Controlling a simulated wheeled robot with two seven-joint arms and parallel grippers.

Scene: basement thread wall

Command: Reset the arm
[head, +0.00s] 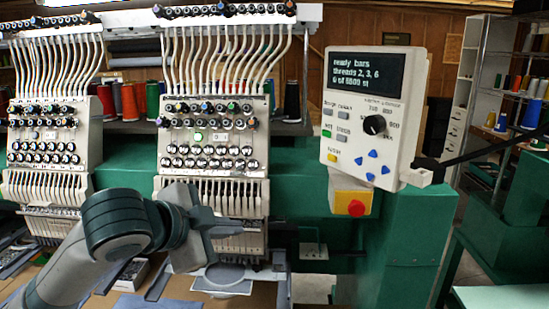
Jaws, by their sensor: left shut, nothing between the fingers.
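My left arm comes in from the lower left, grey and dark green. Its gripper (228,228) is in front of the lower part of the middle embroidery head (212,145). The fingers are shut with nothing between them and point to the right. They cover part of the needle area of that head; whether they touch it I cannot tell. My right gripper is not in view.
A control panel (372,118) with a lit screen stands to the right, above a red stop button (356,208) on a yellow box. Another embroidery head (52,140) is at left. A round hoop (224,275) lies below my gripper. Shelves with thread cones are at far right.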

